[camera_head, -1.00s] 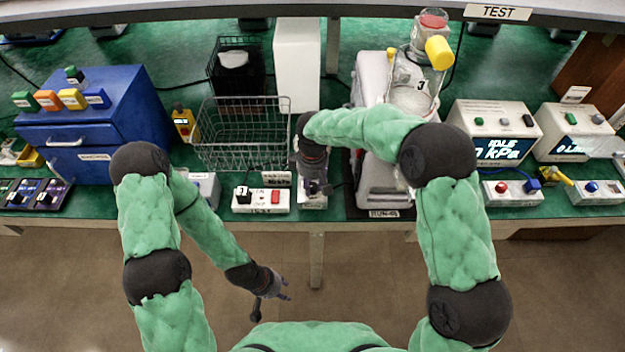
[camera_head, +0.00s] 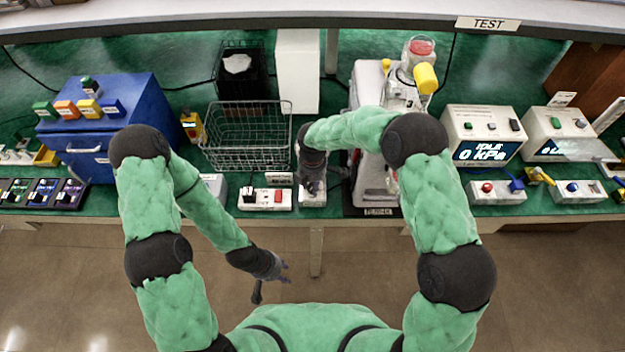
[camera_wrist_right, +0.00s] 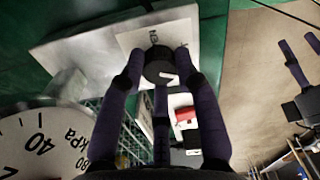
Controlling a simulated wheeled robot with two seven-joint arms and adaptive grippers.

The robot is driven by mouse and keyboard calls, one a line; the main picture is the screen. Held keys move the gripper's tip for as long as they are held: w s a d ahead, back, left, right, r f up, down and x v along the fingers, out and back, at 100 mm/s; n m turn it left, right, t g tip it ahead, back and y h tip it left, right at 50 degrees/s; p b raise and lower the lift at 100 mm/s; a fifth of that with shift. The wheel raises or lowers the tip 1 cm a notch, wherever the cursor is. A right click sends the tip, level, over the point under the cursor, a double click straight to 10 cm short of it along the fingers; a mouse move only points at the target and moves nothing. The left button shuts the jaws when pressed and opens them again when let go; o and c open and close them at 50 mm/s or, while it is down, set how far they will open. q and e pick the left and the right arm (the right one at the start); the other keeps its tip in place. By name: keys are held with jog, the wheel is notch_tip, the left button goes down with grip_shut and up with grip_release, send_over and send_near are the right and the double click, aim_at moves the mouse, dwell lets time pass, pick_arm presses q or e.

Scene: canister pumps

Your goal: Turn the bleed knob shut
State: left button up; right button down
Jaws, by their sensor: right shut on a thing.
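The bleed knob (camera_wrist_right: 160,66) is a round black knob with a white mark, on a white labelled plate in the right wrist view. My right gripper (camera_wrist_right: 160,75) is shut on it, with its dark fingers around it. In the head view my right gripper (camera_head: 312,182) points down over a small white box (camera_head: 313,198) at the bench's front edge and hides the knob. My left gripper (camera_head: 271,280) hangs in front of the bench over the floor, fingers apart and empty.
A white switch box (camera_head: 264,199) with a red switch stands left of the right gripper. A wire basket (camera_head: 247,135) is behind it. A pump with a yellow-capped canister (camera_head: 426,78) stands to the right. A kPa gauge (camera_wrist_right: 40,145) shows in the wrist view.

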aim_at(312, 186)
jog(key=n+p, duration=0.2)
jog(key=n, duration=0.2)
jog(key=shift+n+p, duration=0.3)
jog(key=shift+n, duration=0.1)
dwell(0.5)
jog(key=c, duration=0.9)
grip_release()
notch_tip(312, 186, up, 12)
jog(key=shift+f, duration=0.1)
